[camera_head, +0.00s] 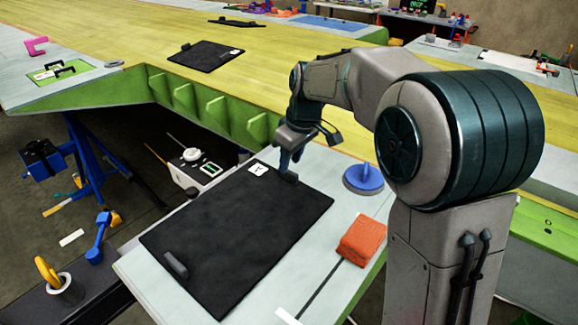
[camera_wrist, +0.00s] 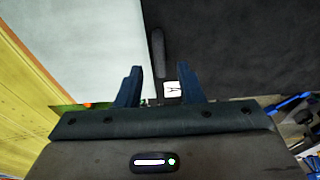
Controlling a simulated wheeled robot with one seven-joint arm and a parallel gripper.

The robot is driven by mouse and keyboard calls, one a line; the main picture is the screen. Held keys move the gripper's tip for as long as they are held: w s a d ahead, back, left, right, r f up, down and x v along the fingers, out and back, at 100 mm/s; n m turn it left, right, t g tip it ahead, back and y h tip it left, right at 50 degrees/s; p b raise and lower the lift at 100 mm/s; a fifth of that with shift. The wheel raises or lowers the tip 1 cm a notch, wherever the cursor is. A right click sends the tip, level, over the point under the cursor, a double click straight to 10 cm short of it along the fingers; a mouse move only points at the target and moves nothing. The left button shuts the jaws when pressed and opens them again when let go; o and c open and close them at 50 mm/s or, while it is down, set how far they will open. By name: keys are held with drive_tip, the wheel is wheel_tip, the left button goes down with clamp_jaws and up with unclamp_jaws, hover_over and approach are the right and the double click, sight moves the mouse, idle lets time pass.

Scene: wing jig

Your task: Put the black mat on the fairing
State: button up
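A large black mat (camera_head: 240,230) lies flat on a pale grey panel (camera_head: 160,285) in the head view. My gripper (camera_head: 289,158) is just above and beside that far handle. In the wrist view my gripper (camera_wrist: 161,82) is open, its fingers apart, with the handle (camera_wrist: 158,50) ahead of the gap and the mat (camera_wrist: 245,45) filling the right. I cannot tell whether the fingers touch the handle, or which surface is the fairing.
A second black mat (camera_head: 206,55) lies on the yellow wing skin (camera_head: 110,50). A blue round-topped object (camera_head: 364,178) and a folded orange cloth (camera_head: 361,240) stand right of the large mat. A gap with blue stands (camera_head: 85,150) lies to the left.

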drive_tip(key=v, duration=0.9)
